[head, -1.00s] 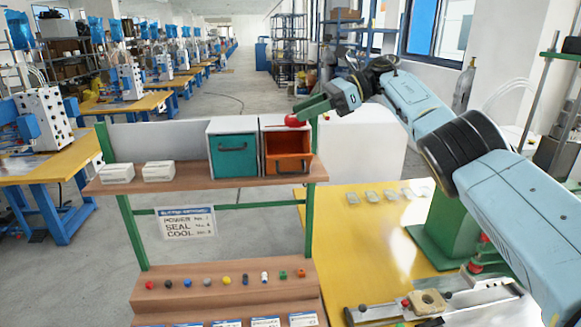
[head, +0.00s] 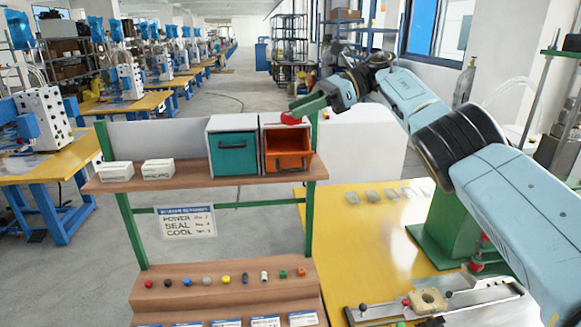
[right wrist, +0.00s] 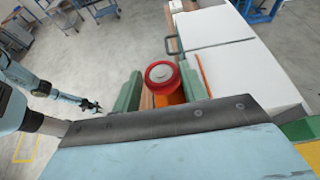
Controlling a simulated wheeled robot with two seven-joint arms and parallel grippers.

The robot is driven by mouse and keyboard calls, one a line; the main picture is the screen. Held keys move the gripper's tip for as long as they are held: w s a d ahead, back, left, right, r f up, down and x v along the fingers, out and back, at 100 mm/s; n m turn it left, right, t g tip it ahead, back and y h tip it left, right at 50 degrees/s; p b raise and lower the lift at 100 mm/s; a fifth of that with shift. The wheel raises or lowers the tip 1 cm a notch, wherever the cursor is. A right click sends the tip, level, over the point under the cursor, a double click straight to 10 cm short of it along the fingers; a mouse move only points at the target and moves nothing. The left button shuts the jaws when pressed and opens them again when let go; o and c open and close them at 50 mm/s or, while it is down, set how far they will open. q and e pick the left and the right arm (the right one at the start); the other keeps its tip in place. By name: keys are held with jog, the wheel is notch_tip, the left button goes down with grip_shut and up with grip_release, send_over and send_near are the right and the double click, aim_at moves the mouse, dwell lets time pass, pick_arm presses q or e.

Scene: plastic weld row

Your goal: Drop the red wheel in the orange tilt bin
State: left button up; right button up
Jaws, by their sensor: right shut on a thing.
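The red wheel (head: 290,118) is held between the green fingers of my right gripper (head: 297,110), which is shut on it. In the head view it appears at the top edge of the orange tilt bin (head: 288,163). The bin's front is tipped out and its top is open. In the right wrist view the wheel (right wrist: 162,75) sits between the two fingers, with some orange of the bin showing below it and beside it. My left gripper (right wrist: 90,104) seems to show small at the left of that view; its jaws are unclear.
A teal bin (head: 233,160) in a white housing stands left of the orange one. Two white boxes (head: 158,169) sit on the same brown shelf (head: 200,184). Several small coloured knobs line a lower step. A yellow table (head: 350,235) is at right.

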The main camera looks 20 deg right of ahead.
pick_arm(q)
jog(key=shift+f, duration=0.2)
pick_arm(e)
jog(key=shift+w+a+f, duration=0.1)
jog(key=shift+a, duration=0.2)
